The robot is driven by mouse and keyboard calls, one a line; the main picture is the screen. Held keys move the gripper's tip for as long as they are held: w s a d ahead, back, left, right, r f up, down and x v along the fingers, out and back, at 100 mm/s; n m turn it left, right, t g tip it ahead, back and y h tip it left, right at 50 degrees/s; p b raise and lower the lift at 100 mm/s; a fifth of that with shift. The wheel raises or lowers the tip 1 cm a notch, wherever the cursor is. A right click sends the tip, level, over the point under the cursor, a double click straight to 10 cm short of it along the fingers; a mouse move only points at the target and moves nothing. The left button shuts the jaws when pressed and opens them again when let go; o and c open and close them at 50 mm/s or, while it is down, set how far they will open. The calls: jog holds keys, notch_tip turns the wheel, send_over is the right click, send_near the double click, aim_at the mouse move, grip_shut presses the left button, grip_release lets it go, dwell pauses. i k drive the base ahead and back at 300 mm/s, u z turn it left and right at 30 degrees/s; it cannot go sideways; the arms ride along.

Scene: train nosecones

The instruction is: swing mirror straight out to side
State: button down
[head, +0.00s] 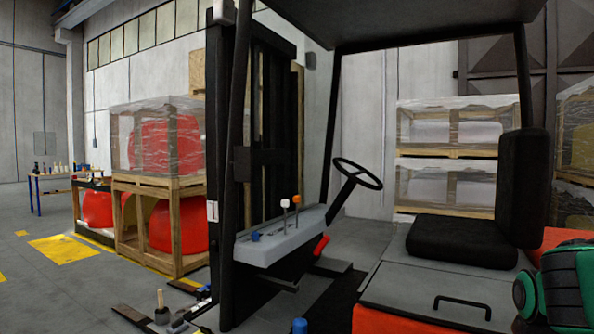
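A forklift fills the middle and right of the head view, seen from its side. A small dark rectangular panel (242,160) sits at the front left pillar (236,110) of its cab; it may be the mirror. I cannot tell its angle, because it is dark against the dark mast behind it. My gripper is not in view, so nothing shows it touching the panel.
The forklift has a steering wheel (357,173), a grey lever console (280,238), a black seat (480,220) and a roof (400,22). Wrapped crates (160,190) with red nosecones stand at left. A workbench (50,180) stands further back. Floor at far left is open.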

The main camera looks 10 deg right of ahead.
aim_at(243, 155)
jog(key=z, duration=0.15)
jog(key=i, duration=1)
jog(key=u, duration=0.05)
